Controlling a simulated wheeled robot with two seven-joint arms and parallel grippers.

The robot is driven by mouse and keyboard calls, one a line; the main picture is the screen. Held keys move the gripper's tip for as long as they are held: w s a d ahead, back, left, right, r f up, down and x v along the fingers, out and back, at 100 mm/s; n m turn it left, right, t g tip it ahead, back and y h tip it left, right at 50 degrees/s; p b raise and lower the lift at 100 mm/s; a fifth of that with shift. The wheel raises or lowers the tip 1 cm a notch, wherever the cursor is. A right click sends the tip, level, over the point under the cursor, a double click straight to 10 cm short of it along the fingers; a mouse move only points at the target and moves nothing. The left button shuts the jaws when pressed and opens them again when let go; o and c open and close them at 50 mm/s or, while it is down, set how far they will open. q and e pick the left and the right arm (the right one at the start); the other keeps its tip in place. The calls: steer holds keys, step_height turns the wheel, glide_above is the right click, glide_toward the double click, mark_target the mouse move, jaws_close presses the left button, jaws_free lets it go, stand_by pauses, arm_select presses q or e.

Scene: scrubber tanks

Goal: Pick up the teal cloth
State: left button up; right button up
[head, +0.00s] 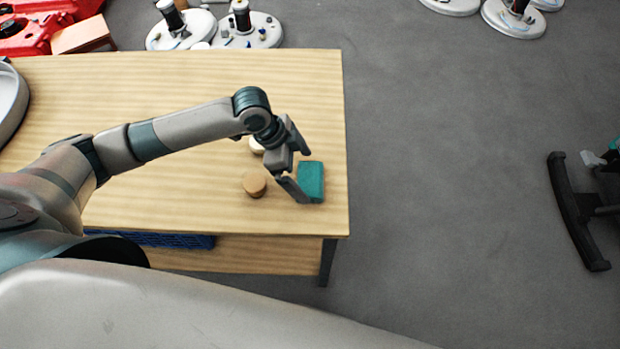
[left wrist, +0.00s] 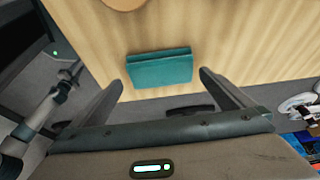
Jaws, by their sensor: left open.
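The teal cloth (head: 311,181) lies folded into a small rectangle on the wooden table (head: 180,80), near its right edge. It also shows in the left wrist view (left wrist: 160,70), beyond and between the two fingers. My left gripper (head: 305,176) is open over the table at the cloth's left side, its fingers spread apart. In the left wrist view the open fingers (left wrist: 160,82) have no object held between them. In the head view one finger overlaps the cloth's lower left corner; I cannot tell whether they touch.
A round tan object (head: 255,183) sits left of the cloth, and a pale round object (head: 256,146) is partly hidden behind the gripper. A blue crate (head: 180,240) shows under the tabletop. Grey floor lies open right of the table.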

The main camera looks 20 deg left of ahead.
mark_target(309, 178)
arm_select(q)
steer(key=shift+p+x, duration=0.35)
steer(key=shift+x, duration=1.3)
steer(key=shift+w, duration=0.1)
steer(key=shift+a, duration=0.1)
steer(key=c, duration=0.9)
